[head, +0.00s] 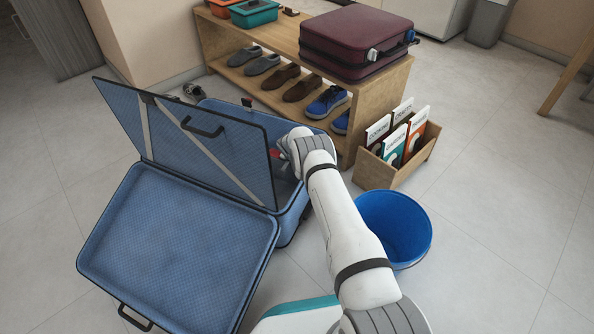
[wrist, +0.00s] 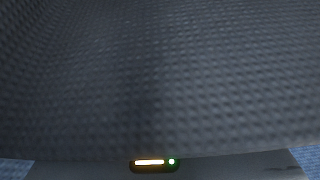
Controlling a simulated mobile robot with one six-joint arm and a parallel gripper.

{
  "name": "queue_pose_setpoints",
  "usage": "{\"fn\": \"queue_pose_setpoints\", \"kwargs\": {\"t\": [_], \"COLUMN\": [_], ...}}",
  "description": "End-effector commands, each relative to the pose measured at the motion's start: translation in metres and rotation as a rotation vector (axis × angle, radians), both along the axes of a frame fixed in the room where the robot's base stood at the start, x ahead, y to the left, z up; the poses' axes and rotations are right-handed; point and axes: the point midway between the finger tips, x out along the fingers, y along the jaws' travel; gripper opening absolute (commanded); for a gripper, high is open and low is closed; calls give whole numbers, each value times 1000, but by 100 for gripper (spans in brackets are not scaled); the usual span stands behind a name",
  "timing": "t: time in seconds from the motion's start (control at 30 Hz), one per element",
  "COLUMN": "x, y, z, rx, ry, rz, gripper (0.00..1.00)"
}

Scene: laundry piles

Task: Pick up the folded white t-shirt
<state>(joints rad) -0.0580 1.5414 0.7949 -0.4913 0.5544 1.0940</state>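I see no folded white t-shirt in either view. An open blue suitcase (head: 180,250) lies on the floor at the left in the head view. Its divider panel (head: 190,140) stands tilted up between the two halves. My arm reaches over the right side of the suitcase, and its wrist end is beside the divider, over the far half. The fingers of my gripper are hidden there. The wrist view is almost filled by a close, dark grey textured surface (wrist: 160,80), with no fingers showing. I cannot tell whether my gripper holds anything.
A wooden shoe bench (head: 375,105) with several shoes and a closed maroon suitcase (head: 355,38) stands behind. A wooden book box (head: 390,170) and a blue bucket (head: 395,228) are right of my arm.

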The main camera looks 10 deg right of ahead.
Motion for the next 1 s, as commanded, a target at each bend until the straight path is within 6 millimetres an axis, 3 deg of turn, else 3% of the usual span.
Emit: {"fn": "queue_pose_setpoints", "kwargs": {"t": [0.47,0.77,1.0], "x": [0,0,1], "y": [-1,-1,-1], "z": [0,4,30], "rx": [0,0,0], "ry": [0,-1,-3], "rz": [-1,-1,-1], "gripper": [40,39,39]}}
